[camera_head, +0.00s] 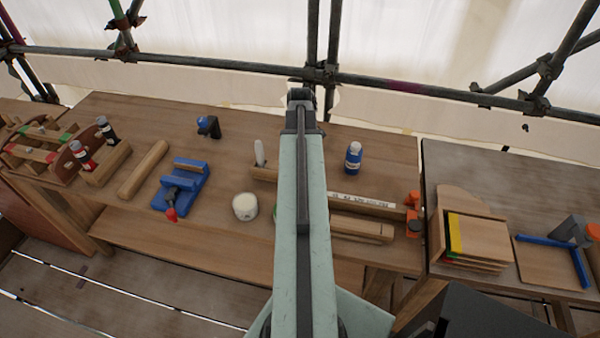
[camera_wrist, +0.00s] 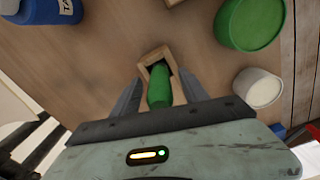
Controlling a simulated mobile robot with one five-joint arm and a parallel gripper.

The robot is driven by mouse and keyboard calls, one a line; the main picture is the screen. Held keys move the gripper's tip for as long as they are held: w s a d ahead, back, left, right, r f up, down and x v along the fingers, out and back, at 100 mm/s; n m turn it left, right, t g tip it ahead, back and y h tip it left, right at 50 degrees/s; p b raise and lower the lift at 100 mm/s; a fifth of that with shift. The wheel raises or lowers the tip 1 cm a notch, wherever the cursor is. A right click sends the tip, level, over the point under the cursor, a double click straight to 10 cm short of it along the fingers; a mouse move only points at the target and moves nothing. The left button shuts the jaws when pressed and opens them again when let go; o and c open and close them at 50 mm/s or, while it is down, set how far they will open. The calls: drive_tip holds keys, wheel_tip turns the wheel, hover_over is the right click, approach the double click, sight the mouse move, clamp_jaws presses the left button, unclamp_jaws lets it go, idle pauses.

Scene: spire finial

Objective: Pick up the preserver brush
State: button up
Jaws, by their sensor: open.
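In the wrist view a green rounded object (camera_wrist: 159,87) stands in a small square wooden holder (camera_wrist: 146,70). It looks like the end of a handle, possibly the preserver brush, but no bristles show. My gripper (camera_wrist: 160,77) is open, with one finger on each side of the green object. No contact with it is visible. In the head view my arm hides the fingers and that object. A pale upright handle (camera_head: 259,153) stands left of my arm at a wooden block (camera_head: 264,174); I cannot tell whether it is a brush.
A green tin (camera_wrist: 250,22) and a white pot (camera_wrist: 258,87) stand to the right in the wrist view, a blue bottle (camera_wrist: 48,10) to the left. Scaffold pipes (camera_head: 200,62) run behind.

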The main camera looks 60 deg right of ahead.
drive_tip(key=shift+f, duration=0.35)
clamp_jaws()
drive_tip(key=shift+r, duration=0.1)
wheel_tip(320, 180, up, 10)
drive_tip(key=p, duration=1.1)
drive_tip(key=shift+r, duration=0.2)
drive_tip(key=shift+f, duration=0.1)
